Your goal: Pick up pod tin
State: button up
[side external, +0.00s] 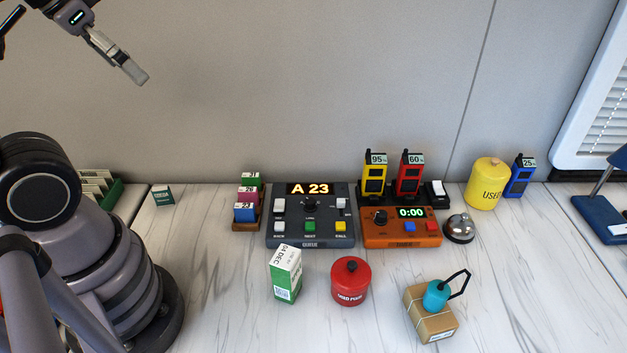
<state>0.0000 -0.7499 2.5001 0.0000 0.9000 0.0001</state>
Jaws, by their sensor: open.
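A round red tin (350,284) with a black lid knob stands upright on the marble-patterned counter (200,290). Its small white label is hard to read; it looks like the pod tin. A yellow canister (487,184) marked USED stands at the back right. My gripper (138,72) is high at the upper left, in front of the wall, far from the red tin. It is open, and nothing shows between its fingers.
A green and white carton (285,275) stands left of the tin. Behind are a dark A 23 console (311,233), an orange timer (401,240) and a bell (460,229).

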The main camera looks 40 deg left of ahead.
jog(key=n+g+h, duration=0.2)
jog(key=n+h, duration=1.1)
jog(key=n, duration=0.8)
send_over(337, 265)
jog(key=f, duration=2.9)
jog(key=shift+d+f, duration=0.25)
jog(key=shift+d, duration=0.1)
notch_tip(337, 265, down, 6)
jog(key=shift+w+f, duration=0.1)
jog(key=shift+f, duration=0.65)
jog(key=x, duration=0.5)
jog(key=shift+r, duration=0.1)
jog(key=c, duration=1.1)
